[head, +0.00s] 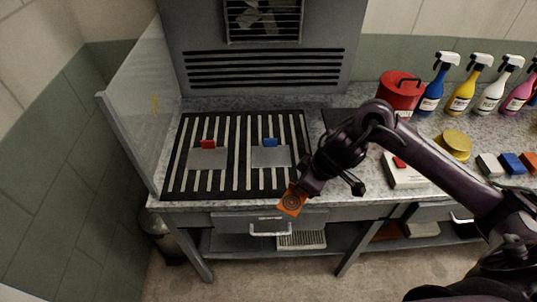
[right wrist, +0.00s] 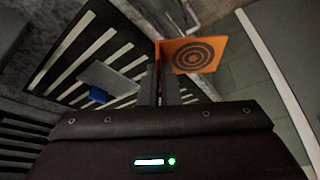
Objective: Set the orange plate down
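The orange plate (head: 291,200) carries a dark ring pattern. It hangs at the front edge of the bench in the head view, at the tip of my right gripper (head: 300,188). In the right wrist view the plate (right wrist: 195,54) sits at the fingertips of my right gripper (right wrist: 160,55), tilted, with its ringed face showing. The fingers are close together on the plate's edge. My left gripper is not in view.
A black slatted rack (head: 236,168) holds two grey plates, one with a red block (head: 208,143) and one with a blue block (head: 270,142). A clear panel (head: 143,110) stands left. A red can (head: 400,92), spray bottles (head: 462,90) and a white box (head: 405,176) stand right.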

